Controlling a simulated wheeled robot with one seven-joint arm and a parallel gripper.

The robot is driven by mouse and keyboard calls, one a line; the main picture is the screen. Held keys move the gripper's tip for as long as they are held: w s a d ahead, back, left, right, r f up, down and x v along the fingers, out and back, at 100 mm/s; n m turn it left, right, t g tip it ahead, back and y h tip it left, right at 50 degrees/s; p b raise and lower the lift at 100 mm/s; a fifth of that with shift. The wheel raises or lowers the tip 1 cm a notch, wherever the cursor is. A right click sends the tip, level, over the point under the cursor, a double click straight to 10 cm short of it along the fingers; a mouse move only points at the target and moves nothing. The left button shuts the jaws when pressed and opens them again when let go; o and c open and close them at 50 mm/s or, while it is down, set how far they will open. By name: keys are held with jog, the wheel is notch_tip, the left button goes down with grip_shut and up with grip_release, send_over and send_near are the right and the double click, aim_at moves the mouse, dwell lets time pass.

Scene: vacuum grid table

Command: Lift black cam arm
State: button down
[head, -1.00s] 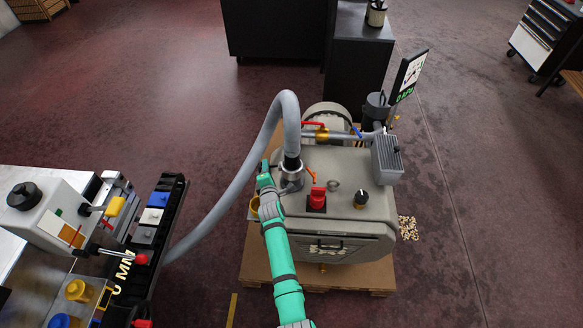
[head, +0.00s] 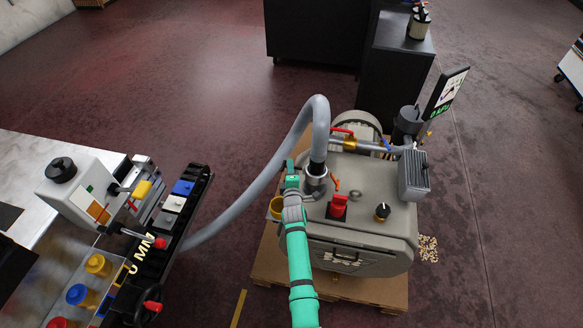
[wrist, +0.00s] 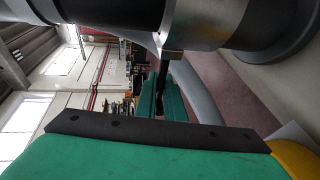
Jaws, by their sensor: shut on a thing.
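My gripper (wrist: 160,98) shows green fingers in the wrist view, shut on the black cam arm (wrist: 169,58). The cam arm is a thin dark bar hanging beside the metal hose coupling (wrist: 205,22), its lower end between the fingers. In the head view my gripper (head: 291,170) is just left of the coupling (head: 316,183), at the end of the grey hose (head: 321,120) on top of the pump (head: 365,225). The cam arm cannot be made out there.
A red knob (head: 338,205), an orange lever (head: 335,182) and a black-topped knob (head: 382,211) stand on the pump near my arm. A yellow cup-shaped part (head: 276,208) is left of my wrist.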

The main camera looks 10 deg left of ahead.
jog(key=shift+s+a+f, duration=0.3)
jog(key=shift+a+f, duration=0.05)
jog(key=shift+a, duration=0.15)
jog(key=c, duration=2)
grip_release()
jog(key=shift+o, duration=0.8)
jog(key=shift+w+r, duration=0.1)
jog(key=shift+r, duration=0.25)
jog(key=d+v, duration=0.1)
jog(key=v, duration=0.9)
jog(key=shift+s, duration=0.3)
